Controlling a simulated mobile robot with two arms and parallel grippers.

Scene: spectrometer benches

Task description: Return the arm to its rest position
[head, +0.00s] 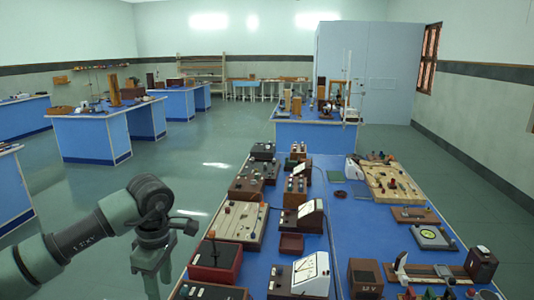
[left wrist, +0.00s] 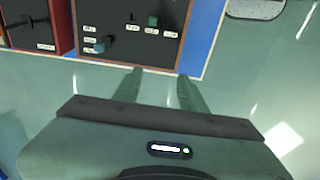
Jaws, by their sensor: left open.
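My left arm (head: 110,218) reaches in from the left in the head view. It bends down at a grey-green wrist beside the left edge of the near blue bench (head: 385,238). My left gripper (left wrist: 160,90) is open in the left wrist view, with its two fingers apart and nothing between them. The fingertips lie close to the bench's edge in that picture, mostly over green floor. Whether they touch the bench cannot be told. My right gripper is in neither view.
A dark panel box (left wrist: 125,30) and a red box (left wrist: 50,30) sit at the bench edge near the fingers.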

